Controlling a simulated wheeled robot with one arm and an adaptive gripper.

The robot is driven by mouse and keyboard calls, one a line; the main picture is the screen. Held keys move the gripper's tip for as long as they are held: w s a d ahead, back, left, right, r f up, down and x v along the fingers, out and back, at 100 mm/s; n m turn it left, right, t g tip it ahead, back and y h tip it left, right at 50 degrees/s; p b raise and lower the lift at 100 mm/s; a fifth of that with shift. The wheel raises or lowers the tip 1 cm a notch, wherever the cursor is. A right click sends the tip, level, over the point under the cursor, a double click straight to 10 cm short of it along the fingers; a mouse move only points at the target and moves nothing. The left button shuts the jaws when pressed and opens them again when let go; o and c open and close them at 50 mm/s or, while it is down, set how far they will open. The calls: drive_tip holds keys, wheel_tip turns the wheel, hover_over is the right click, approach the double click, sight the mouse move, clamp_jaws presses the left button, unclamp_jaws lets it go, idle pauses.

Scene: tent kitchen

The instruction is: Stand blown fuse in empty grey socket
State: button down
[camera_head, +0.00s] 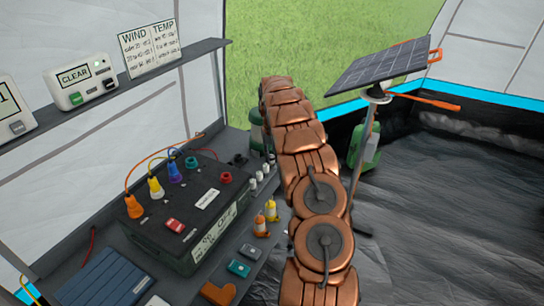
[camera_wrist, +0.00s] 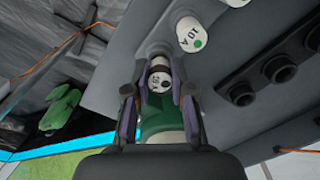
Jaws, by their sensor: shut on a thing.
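In the wrist view my gripper (camera_wrist: 157,92) is shut on a small white fuse (camera_wrist: 159,84) with dark marks on its end face. The fuse is between the two fingertips, close to the grey fuse strip (camera_wrist: 205,65). A round grey socket (camera_wrist: 154,48) shows just beyond the held fuse; I cannot tell whether the two touch. A white fuse marked 10A with a green dot (camera_wrist: 188,35) stands beside it in the strip. In the head view my arm reaches to the back of the bench, and my fingertips are hidden. White fuses (camera_head: 259,176) stand in a row there.
Black round sockets (camera_wrist: 279,70) lie to the right in the wrist view. A large battery box (camera_head: 185,215) with coloured plugs stands left of the fuses. Orange-and-white bottles (camera_head: 262,224) stand in front. A solar panel (camera_head: 378,65) on a pole is right of my arm.

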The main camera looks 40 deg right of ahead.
drive_tip(key=shift+f, duration=0.5)
drive_tip(key=c, duration=0.9)
unclamp_jaws()
drive_tip(key=shift+r, duration=0.15)
wheel_tip(320, 180, up, 12)
drive_tip(key=shift+f, duration=0.1)
